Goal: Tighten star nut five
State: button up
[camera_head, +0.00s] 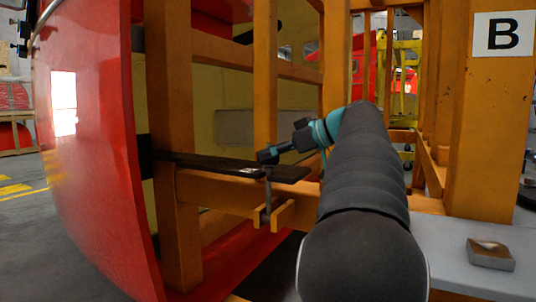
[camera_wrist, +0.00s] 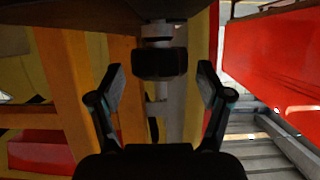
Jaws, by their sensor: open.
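A dark star nut (camera_wrist: 160,65) sits on a grey threaded bolt below a dark plate, seen in the wrist view. I cannot read a number on it. My gripper (camera_wrist: 160,76) is open, with one finger on each side of the nut and a gap to both. In the head view my gripper (camera_head: 268,156) is small and dark at the outer end of a black bar (camera_head: 215,165). The bolt (camera_head: 267,192) hangs below the bar there and runs down to an orange forked bracket (camera_head: 285,214). The nut itself is hard to make out in the head view.
A red nosecone shell (camera_head: 85,150) curves along the left. Orange frame posts (camera_head: 175,120) and a cross beam (camera_head: 225,190) stand close around my arm. A post with a "B" sign (camera_head: 504,33) stands at the right. A small metal tray (camera_head: 490,253) lies on a grey surface.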

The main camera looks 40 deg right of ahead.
jog(key=shift+x, duration=0.8)
jog(key=shift+c, duration=0.3)
jog(key=c, duration=1.1)
